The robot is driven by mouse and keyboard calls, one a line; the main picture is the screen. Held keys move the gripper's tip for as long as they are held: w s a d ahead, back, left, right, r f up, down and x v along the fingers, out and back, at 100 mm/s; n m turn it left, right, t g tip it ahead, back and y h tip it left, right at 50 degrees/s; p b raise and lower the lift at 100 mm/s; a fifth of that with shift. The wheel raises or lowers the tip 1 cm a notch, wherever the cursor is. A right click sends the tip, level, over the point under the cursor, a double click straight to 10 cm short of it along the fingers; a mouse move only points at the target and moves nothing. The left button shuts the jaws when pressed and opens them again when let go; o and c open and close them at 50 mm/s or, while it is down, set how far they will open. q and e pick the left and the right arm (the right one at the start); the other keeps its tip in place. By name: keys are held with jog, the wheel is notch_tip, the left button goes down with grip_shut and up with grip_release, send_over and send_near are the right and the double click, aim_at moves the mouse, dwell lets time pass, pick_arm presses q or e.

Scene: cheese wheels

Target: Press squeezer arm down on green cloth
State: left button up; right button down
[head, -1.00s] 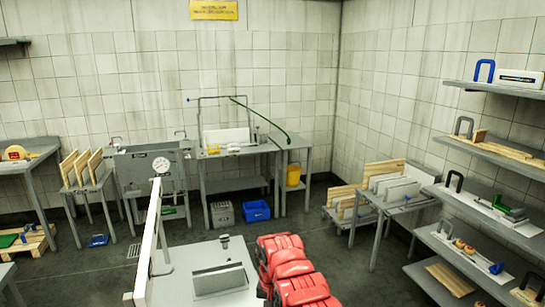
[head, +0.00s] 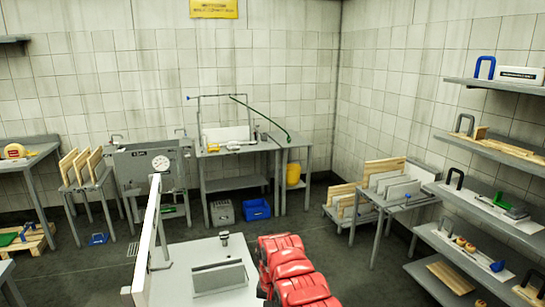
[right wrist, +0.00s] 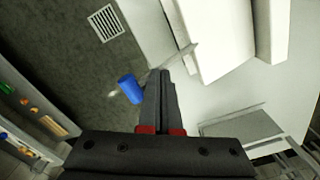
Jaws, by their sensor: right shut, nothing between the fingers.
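A long white bar (head: 148,235), which looks like the squeezer arm, stands out over the left side of the near grey table (head: 190,255). A round white dial (head: 160,163) shows near its far end. I cannot make out a green cloth under the bar. My right gripper (right wrist: 163,72) shows in the right wrist view, shut and empty, with a blue cylinder (right wrist: 130,88) just left of its fingers. I cannot tell whether they touch. In the head view only my red right arm shows, right of the table. My left gripper is out of view.
A grey block (head: 219,278) stands on the near table. Shelves with tools and boards (head: 490,205) line the right side. A rack of boards (head: 385,190) and a blue bin (head: 257,209) stand farther back. The floor (head: 335,240) between is clear.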

jog(key=shift+f+b, duration=2.1)
jog(key=shift+f, duration=0.15)
jog(key=shift+s+f, duration=0.1)
jog(key=shift+f, duration=0.05)
dwell(0.4)
notch_tip(320, 180, up, 5)
jog(key=p, duration=0.4)
jog(key=shift+f, duration=0.2)
jog(key=shift+r+p, duration=0.6)
jog(key=shift+r, duration=0.35)
